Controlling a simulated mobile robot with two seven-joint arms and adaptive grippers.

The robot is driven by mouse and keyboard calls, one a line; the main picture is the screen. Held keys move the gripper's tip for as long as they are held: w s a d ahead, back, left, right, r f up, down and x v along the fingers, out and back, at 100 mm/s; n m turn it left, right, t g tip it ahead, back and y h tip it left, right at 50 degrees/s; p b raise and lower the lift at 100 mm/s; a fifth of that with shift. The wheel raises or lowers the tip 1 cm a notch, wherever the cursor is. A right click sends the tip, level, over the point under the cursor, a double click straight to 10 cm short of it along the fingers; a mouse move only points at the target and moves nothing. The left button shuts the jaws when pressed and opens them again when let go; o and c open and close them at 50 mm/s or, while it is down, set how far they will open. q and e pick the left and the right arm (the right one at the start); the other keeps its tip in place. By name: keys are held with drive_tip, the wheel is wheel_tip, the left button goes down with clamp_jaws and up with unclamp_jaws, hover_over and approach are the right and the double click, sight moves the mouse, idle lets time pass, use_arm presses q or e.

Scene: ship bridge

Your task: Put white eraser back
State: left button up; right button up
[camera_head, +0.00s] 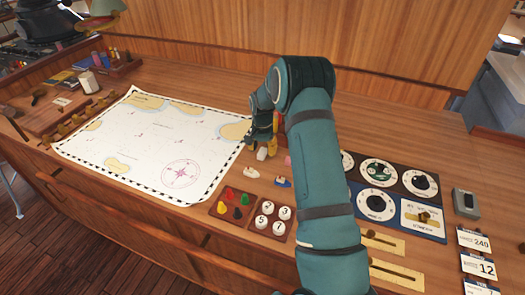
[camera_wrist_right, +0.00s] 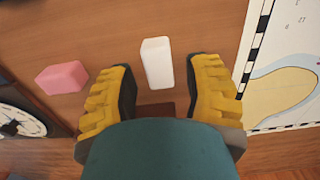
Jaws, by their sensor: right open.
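The white eraser (camera_wrist_right: 157,63) lies on the wooden desk, beside the chart's edge. It also shows in the head view (camera_head: 262,153), just below my right gripper (camera_head: 262,135). In the right wrist view my right gripper (camera_wrist_right: 163,78) is open, its yellow-padded fingers on either side of the white eraser's near end. I see no grip on the eraser, and whether a finger touches it I cannot tell. A pink eraser (camera_wrist_right: 62,77) lies to the left in that view, outside the fingers. My left gripper is not in view.
The chart (camera_head: 150,150) lies flat left of my right arm. A tray of coloured pieces (camera_head: 232,206) and a tray of numbered discs (camera_head: 270,217) sit in front. Dial panels (camera_head: 410,205) stand right. A wooden rack (camera_head: 122,69) is at the back left.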

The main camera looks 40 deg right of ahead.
sight(263, 151)
wheel_tip(263, 151, up, 11)
idle(0.3)
idle(0.5)
